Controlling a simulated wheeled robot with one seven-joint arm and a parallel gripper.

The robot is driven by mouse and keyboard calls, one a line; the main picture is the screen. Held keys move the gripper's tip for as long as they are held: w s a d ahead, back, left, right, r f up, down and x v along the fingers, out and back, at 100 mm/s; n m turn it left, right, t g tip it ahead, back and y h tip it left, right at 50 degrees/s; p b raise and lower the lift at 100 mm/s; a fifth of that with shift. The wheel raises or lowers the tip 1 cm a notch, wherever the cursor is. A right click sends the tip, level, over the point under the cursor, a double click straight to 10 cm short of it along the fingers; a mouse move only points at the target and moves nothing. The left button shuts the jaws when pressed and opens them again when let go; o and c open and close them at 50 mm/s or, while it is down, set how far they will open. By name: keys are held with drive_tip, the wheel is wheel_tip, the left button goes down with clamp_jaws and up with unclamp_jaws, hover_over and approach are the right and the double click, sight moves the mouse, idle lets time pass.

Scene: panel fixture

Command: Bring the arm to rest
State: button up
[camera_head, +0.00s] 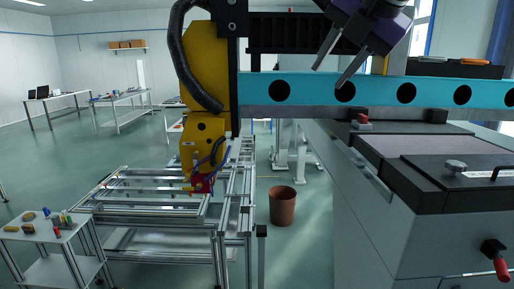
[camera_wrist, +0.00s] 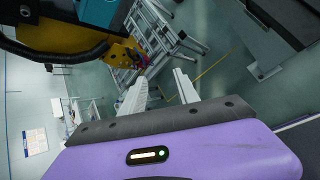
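My gripper (camera_head: 328,78), purple with two pale fingers, hangs at the upper right of the head view, tilted down to the left. Its fingertips overlap the blue beam in the picture; I cannot tell whether they touch it. The wrist view shows the gripper (camera_wrist: 160,75) with its fingers apart and nothing between them.
A blue beam (camera_head: 312,91) with round holes crosses the head view. A yellow machine arm (camera_head: 203,70) stands at left above an aluminium frame (camera_head: 150,183). A brown bin (camera_head: 283,206) stands on open floor.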

drive_tip(key=w+a+f+m+t+y, duration=0.4)
drive_tip(key=a+m+t+y, duration=0.1)
drive_tip(key=a+m+y, duration=0.25)
drive_tip(key=s+d+f+m+t+h+b, duration=0.1)
drive_tip(key=s+d+f+m+t+h, duration=0.3)
drive_tip(key=f+m, duration=0.45)
drive_tip(key=s+d+f+m+t+h+b, duration=0.15)
drive_tip(key=s+d+f+m, duration=0.25)
drive_tip(key=s+f+m, duration=0.4)
drive_tip(key=s+d+f+m+t+h, duration=0.4)
drive_tip(key=f+m, duration=0.2)
drive_tip(key=f, duration=0.4)
drive_tip(key=s+f+g+b, duration=0.1)
drive_tip(key=s+f+g, duration=0.1)
drive_tip(key=s+f, duration=0.6)
drive_tip(key=s+d+f+g+b, duration=0.1)
drive_tip(key=s+f+g, duration=0.2)
drive_tip(key=s+f, duration=0.5)
drive_tip(key=s+f+g+h+b, duration=0.1)
drive_tip(key=s+f+g, duration=0.2)
drive_tip(key=s+f, duration=0.5)
drive_tip(key=s, duration=1.2)
drive_tip(key=shift+s+d+f+n, duration=0.15)
drive_tip(key=shift+s+d+n, duration=0.15)
drive_tip(key=shift+d, duration=0.1)
drive_tip(key=shift+a, duration=0.1)
